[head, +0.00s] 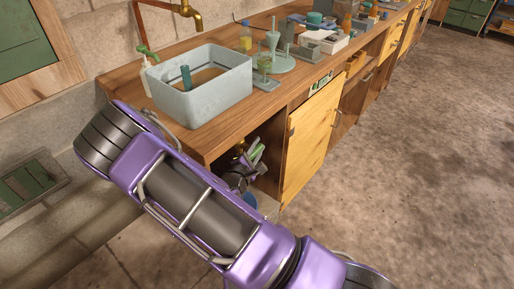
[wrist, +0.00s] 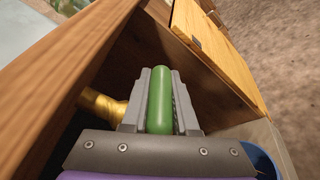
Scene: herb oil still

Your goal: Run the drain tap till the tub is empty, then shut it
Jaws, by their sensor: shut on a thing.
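The grey-blue tub (head: 203,101) stands on the near end of the wooden counter and holds brownish liquid, with a blue-green upright piece in it. The drain tap is under the counter, with a brass body (wrist: 104,106) and a green handle (wrist: 160,100). My gripper (wrist: 162,82) is shut on the green handle, one grey finger on each side. A blue bucket (wrist: 262,158) is below, at the lower right of the wrist view; in the head view (head: 249,199) it is mostly hidden. The tap's outlet is hidden, so I cannot tell whether liquid runs.
A copper pipe with a brass tap (head: 188,10) is on the wall above the tub. Glassware and a green stand (head: 273,62) are further along the counter. A yellow cabinet door (head: 312,140) is right of the open bay. The concrete floor at right is clear.

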